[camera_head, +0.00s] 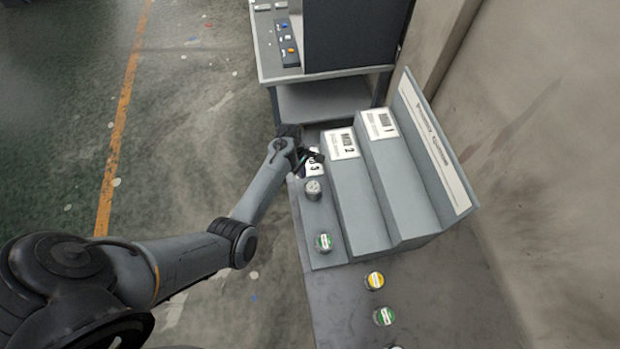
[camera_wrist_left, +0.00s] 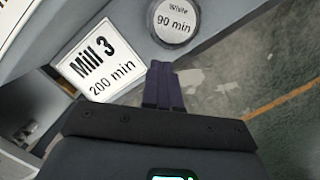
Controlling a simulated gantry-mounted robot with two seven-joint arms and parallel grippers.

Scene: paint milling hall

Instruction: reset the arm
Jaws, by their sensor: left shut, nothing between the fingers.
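My left arm reaches in from the left in the head view, and its gripper (camera_head: 308,156) is at the far end of the lowest step of the grey stepped rack (camera_head: 402,190). In the left wrist view the dark fingers (camera_wrist_left: 163,82) are together with nothing between them. They are beside the "Mill 3, 200 min" label (camera_wrist_left: 98,62) and just short of a round lid reading "White, 90 min" (camera_wrist_left: 175,22). That white-lidded can (camera_head: 313,188) stands upright on the lowest step, near the gripper. My right gripper is in neither view.
A green-lidded can (camera_head: 324,243) stands on the same step. A yellow-lidded can (camera_head: 375,280) and another green one (camera_head: 384,316) stand on the table (camera_head: 340,310). Labels Mill 2 (camera_head: 341,144) and Mill 1 (camera_head: 380,124) mark the higher steps. Open floor (camera_head: 200,120) lies left.

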